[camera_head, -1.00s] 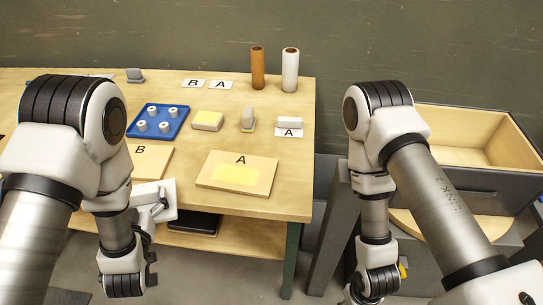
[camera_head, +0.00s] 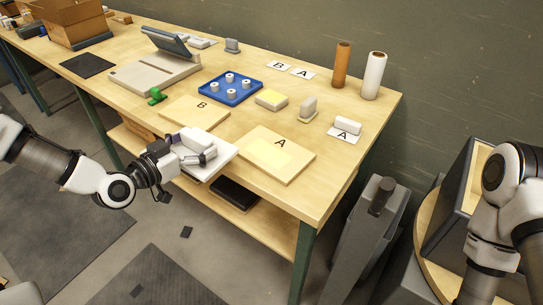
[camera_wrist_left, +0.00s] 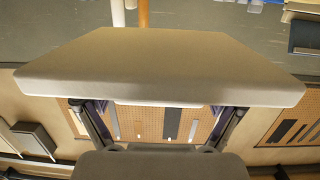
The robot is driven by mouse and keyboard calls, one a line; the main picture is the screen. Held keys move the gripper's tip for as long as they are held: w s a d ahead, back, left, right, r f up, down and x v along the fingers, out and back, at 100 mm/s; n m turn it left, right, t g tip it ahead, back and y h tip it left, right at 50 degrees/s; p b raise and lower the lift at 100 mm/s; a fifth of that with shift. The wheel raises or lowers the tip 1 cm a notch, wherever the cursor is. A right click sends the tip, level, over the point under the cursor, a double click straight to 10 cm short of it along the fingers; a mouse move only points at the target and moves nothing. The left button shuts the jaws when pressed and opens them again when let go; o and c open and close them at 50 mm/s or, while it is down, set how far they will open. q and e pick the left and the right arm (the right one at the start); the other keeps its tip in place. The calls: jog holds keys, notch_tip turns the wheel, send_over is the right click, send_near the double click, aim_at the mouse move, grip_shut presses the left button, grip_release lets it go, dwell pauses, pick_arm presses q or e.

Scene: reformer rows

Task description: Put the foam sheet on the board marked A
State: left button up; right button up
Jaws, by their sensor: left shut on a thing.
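My left gripper (camera_head: 190,148) is shut on the foam sheet (camera_head: 219,162), a thin white slab, just off the table's front edge. In the left wrist view the sheet (camera_wrist_left: 160,68) looks pale grey-brown, spans most of the picture and hides much behind it. The board marked A (camera_head: 303,163) lies flat near the front right of the table, to the right of the sheet and apart from it. A pale yellow patch (camera_head: 268,153) shows on this board. The right arm shows at the right edge; its gripper is out of the picture.
A board marked B (camera_head: 186,115) lies left of board A. Two upright rolls stand at the back right.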

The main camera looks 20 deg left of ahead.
aim_at(222, 146)
pick_arm(q)
jog(key=shift+d, duration=0.15)
jog(key=shift+h, duration=0.3)
jog(key=w+d, duration=0.1)
jog(key=d+b, duration=0.1)
jog(key=d, duration=0.1)
jog(key=w+d, duration=0.1)
jog(key=shift+w+d+f+b, duration=0.35)
jog(key=shift+b, duration=0.05)
jog(key=w+d, duration=0.2)
jog(key=d, duration=0.1)
jog(key=w+d, duration=0.1)
jog(key=d, duration=0.1)
jog(key=w+d, duration=0.2)
jog(key=d, duration=0.1)
jog(key=shift+w+d+f, duration=0.3)
jog(key=shift+d+f, duration=0.05)
notch_tip(222, 146, down, 3)
jog(key=shift+f, duration=0.2)
jog(key=shift+w+f, duration=0.1)
jog(key=o, duration=0.7)
